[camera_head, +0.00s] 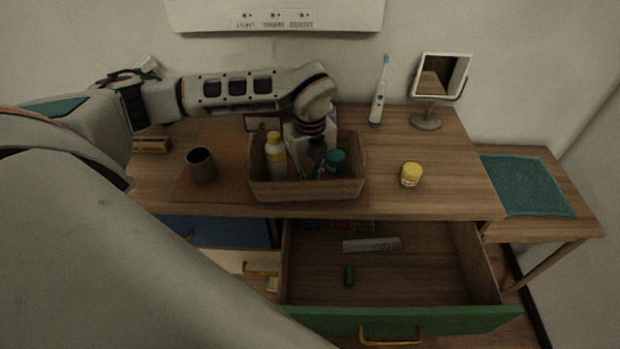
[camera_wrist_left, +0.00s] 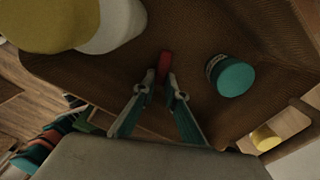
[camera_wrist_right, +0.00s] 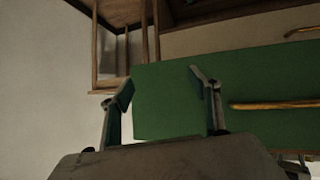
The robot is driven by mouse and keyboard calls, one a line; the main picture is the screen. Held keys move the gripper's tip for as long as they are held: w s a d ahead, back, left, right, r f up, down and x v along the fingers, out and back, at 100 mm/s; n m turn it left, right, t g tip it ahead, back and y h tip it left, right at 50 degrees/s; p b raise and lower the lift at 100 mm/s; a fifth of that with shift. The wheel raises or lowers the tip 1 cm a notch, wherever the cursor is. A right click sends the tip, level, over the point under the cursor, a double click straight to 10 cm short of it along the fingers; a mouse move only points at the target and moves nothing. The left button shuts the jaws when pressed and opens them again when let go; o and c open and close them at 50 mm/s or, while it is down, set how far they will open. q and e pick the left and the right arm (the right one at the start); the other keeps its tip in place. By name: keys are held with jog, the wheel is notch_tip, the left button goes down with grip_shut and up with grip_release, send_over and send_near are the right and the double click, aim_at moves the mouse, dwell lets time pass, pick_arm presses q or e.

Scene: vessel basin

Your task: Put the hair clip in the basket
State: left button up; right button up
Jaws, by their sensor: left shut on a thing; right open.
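The basket (camera_head: 310,189) is a brown woven box on the wooden desk. My left gripper (camera_head: 312,168) reaches down into it from above, between a yellow-capped white bottle (camera_head: 275,157) and a teal-lidded jar (camera_head: 336,161). In the left wrist view my left gripper (camera_wrist_left: 161,88) is shut on a small red piece, which looks like the hair clip (camera_wrist_left: 165,62), above the brown basket floor (camera_wrist_left: 190,110). In the head view the clip is hidden. My right gripper (camera_wrist_right: 163,92) is open and empty before a green drawer front (camera_wrist_right: 170,103).
A grey cup (camera_head: 201,165) stands left of the basket, and a yellow-lidded jar (camera_head: 411,175) stands to its right. A toothbrush (camera_head: 378,92) and mirror (camera_head: 440,77) stand behind. The open green drawer (camera_head: 400,321) juts out below with a few items inside.

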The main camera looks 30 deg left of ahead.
pick_arm(q)
jog(key=shift+o, duration=1.4)
jog(key=shift+f, duration=0.2)
jog(key=o, duration=0.4)
jog(key=shift+o, duration=0.2)
jog(key=shift+r, duration=0.1)
notch_tip(320, 180, up, 12)
jog(key=b, duration=0.1)
jog(key=shift+r, duration=0.15)
